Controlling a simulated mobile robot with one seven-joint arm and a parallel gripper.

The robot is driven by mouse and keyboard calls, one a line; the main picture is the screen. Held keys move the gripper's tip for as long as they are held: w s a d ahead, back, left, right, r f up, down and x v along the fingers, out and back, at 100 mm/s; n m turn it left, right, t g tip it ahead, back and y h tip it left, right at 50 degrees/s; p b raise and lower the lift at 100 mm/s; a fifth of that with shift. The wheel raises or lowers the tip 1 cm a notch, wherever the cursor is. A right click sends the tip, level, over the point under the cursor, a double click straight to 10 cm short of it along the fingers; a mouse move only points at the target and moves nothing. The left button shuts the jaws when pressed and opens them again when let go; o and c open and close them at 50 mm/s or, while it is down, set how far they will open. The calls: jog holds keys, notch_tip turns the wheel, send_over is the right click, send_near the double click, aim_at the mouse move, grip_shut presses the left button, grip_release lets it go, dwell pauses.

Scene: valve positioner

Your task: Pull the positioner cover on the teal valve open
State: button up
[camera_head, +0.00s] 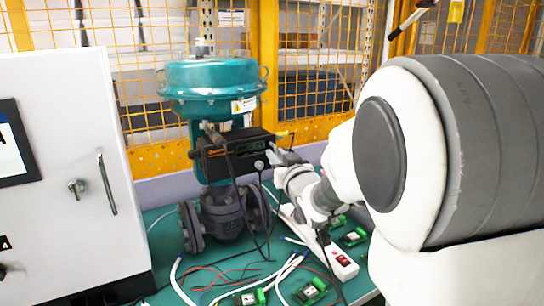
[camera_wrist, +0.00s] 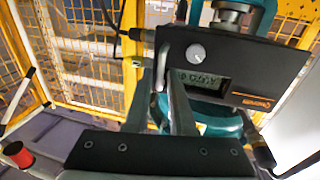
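The teal valve (camera_head: 212,85) stands on the table with a black positioner box (camera_head: 238,157) on its front. In the wrist view the box (camera_wrist: 225,70) appears upside down, with a round knob and a small display on its face. Its cover looks closed. My gripper (camera_head: 277,158) is at the right edge of the box in the head view. In the wrist view my gripper (camera_wrist: 161,75) has its two fingers apart, with a narrow light-grey part of the box's edge between or just beyond the tips. Whether the fingers touch it is not clear.
A white cabinet (camera_head: 60,170) stands close on the left. A white power strip (camera_head: 342,262), several green circuit boards (camera_head: 312,291) and loose cables lie on the teal table. A yellow mesh fence (camera_head: 140,60) runs behind the valve. A red-topped cylinder (camera_wrist: 17,153) shows in the wrist view.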

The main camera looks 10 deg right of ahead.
grip_shut()
dwell(1.1)
